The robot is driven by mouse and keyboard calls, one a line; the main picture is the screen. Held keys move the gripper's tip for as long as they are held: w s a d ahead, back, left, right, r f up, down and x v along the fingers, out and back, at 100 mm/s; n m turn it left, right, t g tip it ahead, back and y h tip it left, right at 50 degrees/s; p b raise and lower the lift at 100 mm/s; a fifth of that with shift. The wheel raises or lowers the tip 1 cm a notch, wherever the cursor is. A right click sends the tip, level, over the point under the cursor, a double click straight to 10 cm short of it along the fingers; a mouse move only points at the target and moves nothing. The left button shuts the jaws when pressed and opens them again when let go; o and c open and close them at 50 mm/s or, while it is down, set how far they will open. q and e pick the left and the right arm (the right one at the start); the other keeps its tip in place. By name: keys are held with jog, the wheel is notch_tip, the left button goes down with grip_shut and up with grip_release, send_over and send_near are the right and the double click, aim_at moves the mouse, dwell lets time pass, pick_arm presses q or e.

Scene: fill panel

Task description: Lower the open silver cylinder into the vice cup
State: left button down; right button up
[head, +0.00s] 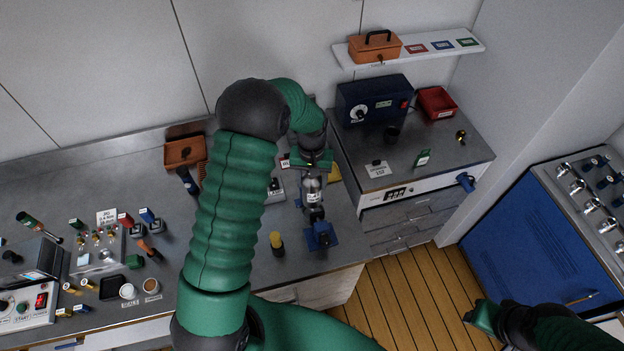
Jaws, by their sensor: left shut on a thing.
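A silver cylinder (312,187) hangs roughly upright from my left gripper (309,168), which is shut on its upper end. The blue vice (322,237) stands near the front edge of the bench, just below the cylinder in the picture. The vice cup is hard to make out behind the cylinder's lower end, and I cannot tell whether the two touch. My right gripper (482,318) is low at the right, over the floor and away from the bench; its jaws are too dark to read.
A yellow-topped dark item (277,243) stands left of the vice. A white-based device (275,190) sits behind it. Many small tools and a control box (28,305) crowd the left bench. A blue instrument (375,101) stands on the right cabinet.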

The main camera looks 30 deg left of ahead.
aim_at(314, 197)
pick_arm(q)
jog(key=shift+d+r+p, duration=0.2)
jog(key=shift+r+p, duration=0.2)
jog(key=shift+r, duration=0.25)
jog(key=shift+a, duration=0.1)
jog(key=shift+d, duration=0.35)
dwell(0.9)
jog(key=shift+f+b, duration=3.2)
jog(key=shift+f, duration=1.8)
jog(key=shift+c, duration=2.3)
grip_release()
jog(key=shift+r, duration=0.1)
